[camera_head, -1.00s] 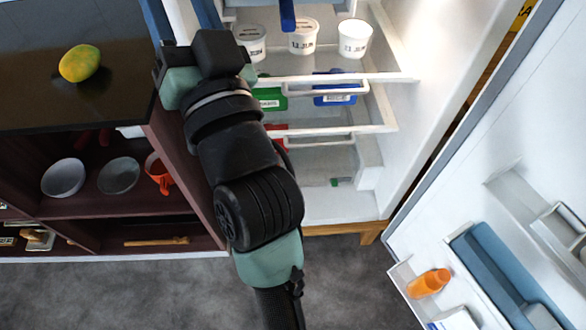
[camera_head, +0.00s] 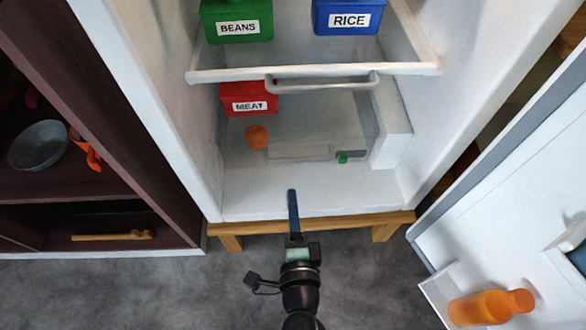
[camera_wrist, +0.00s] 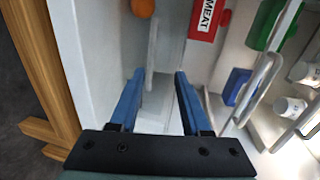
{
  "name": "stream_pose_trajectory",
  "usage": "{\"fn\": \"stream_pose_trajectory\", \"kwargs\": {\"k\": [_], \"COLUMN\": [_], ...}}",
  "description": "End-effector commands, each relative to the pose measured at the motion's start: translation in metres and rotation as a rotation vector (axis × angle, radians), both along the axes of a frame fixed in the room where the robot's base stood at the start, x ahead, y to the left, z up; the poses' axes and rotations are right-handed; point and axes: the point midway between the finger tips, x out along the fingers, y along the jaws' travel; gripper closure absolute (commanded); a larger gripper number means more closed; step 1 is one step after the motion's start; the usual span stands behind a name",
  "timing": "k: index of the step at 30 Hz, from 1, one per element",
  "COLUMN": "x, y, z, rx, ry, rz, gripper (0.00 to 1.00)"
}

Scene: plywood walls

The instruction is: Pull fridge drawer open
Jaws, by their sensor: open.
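The open white fridge has a clear drawer-like shelf (camera_head: 315,72) with a pale bar handle (camera_head: 322,82) below its front edge. The handle also shows in the wrist view (camera_wrist: 262,85), right of my fingers. My gripper (camera_head: 292,195) is low at the fridge's bottom front edge, in front of and below the handle, not touching it. In the wrist view my gripper (camera_wrist: 159,75) has its two blue fingers apart with nothing held between them. A clear panel edge (camera_wrist: 152,50) shows beyond the fingertips; the head view shows the fingers nearly edge-on.
A green BEANS box (camera_head: 237,27) and blue RICE box (camera_head: 348,16) sit above the handle. A red MEAT box (camera_head: 248,105) and an orange ball-like item (camera_head: 256,137) are below. The open door (camera_head: 480,235) stands right; a dark cabinet (camera_head: 100,120) stands left.

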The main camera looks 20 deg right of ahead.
Motion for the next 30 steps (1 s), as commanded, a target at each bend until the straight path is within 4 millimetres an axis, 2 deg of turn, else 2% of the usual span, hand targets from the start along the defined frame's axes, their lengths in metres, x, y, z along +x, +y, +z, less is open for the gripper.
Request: {"fn": "stream_pose_trajectory", "kwargs": {"k": [1, 2, 8, 24, 30], "x": [-0.004, -0.005, 0.004, 0.090, 0.109], "y": [0.000, 0.000, -0.005, -0.029, -0.034], "z": [-0.011, -0.013, -0.016, -0.034, -0.039], "rx": [0.014, 0.021, 0.028, 0.024, 0.024], "ry": [0.008, 0.011, 0.012, 0.011, 0.012], "rz": [-0.009, -0.012, -0.019, -0.015, -0.015], "gripper": [0.53, 0.53, 0.53, 0.53, 0.53]}}
